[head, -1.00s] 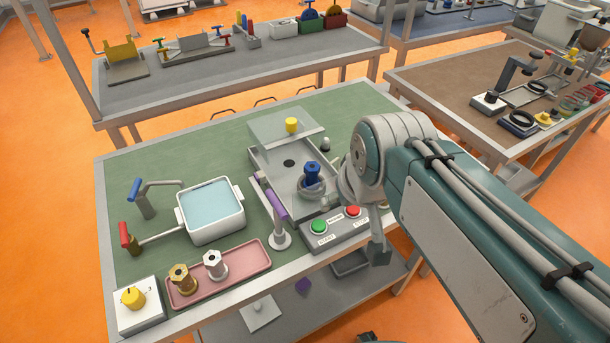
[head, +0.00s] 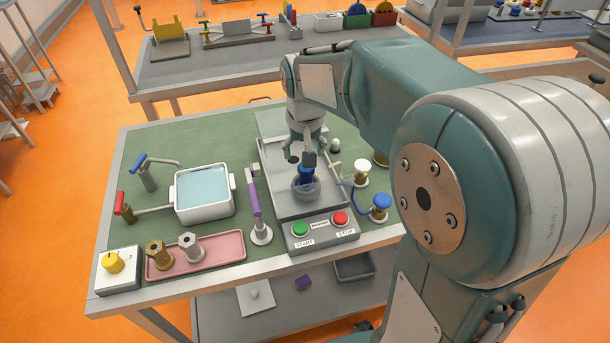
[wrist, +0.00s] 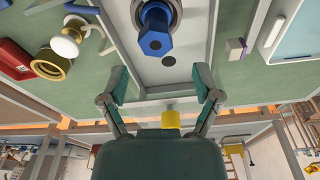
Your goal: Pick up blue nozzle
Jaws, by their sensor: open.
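The blue nozzle (head: 306,174) stands upright in a round grey holder (head: 305,188) at the front of the grey tray-like fixture on the green table. In the wrist view the blue nozzle (wrist: 156,36) shows a hexagonal body and a round end, near the top centre. My gripper (head: 301,157) is above and slightly behind the nozzle in the head view. In the wrist view my gripper (wrist: 161,88) has its two fingers spread wide, with nothing between them. The nozzle lies beyond the fingertips, apart from them.
A purple-handled lever (head: 253,198) stands left of the fixture. A control box with green START and red STOP buttons (head: 320,228) sits in front. White-topped and blue-topped valves (head: 380,203) stand to the right. A water basin (head: 204,212) and pink tray (head: 230,247) are at left.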

